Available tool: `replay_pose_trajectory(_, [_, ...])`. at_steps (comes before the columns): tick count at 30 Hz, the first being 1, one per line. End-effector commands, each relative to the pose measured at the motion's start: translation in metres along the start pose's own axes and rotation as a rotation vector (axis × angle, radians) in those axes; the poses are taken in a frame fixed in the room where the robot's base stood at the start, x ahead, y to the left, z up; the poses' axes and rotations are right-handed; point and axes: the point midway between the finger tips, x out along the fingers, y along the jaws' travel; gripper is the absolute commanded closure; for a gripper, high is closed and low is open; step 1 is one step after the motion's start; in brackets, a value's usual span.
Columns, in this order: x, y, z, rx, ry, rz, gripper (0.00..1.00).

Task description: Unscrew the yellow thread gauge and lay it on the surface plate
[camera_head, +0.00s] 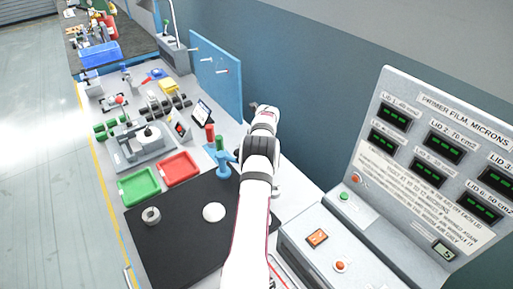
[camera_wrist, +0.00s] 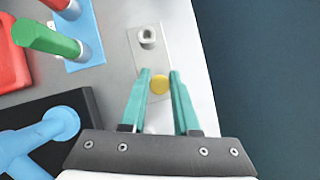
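The yellow thread gauge shows in the wrist view as a round yellow end (camera_wrist: 160,84) seen from above, over a light grey plate. My gripper (camera_wrist: 160,73) has its two teal fingers on either side of it, with little or no gap visible; I cannot tell whether they touch it. In the head view my arm hides the gauge, and my gripper's fingers do not show clearly. A broad dark plate (camera_head: 178,255), which looks like the surface plate, lies on the bench left of my arm.
A white disc (camera_head: 214,212) and a grey ring (camera_head: 151,215) lie on the dark plate, with bare room around them. Red (camera_head: 210,133) and green (camera_wrist: 45,40) gauges stand close by on the left. A blue stand (camera_head: 222,158), two trays and a blue upright panel (camera_head: 216,75) are near.

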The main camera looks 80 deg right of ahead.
Motion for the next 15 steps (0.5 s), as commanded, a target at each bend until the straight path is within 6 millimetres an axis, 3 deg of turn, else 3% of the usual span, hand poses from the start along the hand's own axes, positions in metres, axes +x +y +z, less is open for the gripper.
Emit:
replay_pose_trajectory(1, [0.0001, 0.0, -0.0001, 0.0, 0.0, 0.0, 0.89])
replay_pose_trajectory(3, [0.0001, 0.0, -0.0001, 0.0, 0.0, 0.0, 1.0])
replay_pose_trajectory(10, [0.0003, -0.0009, -0.0003, -0.027, 0.001, 0.016, 1.0])
replay_pose_trajectory(15, [0.0015, -0.0013, -0.0006, -0.277, -0.003, 0.154, 1.0])
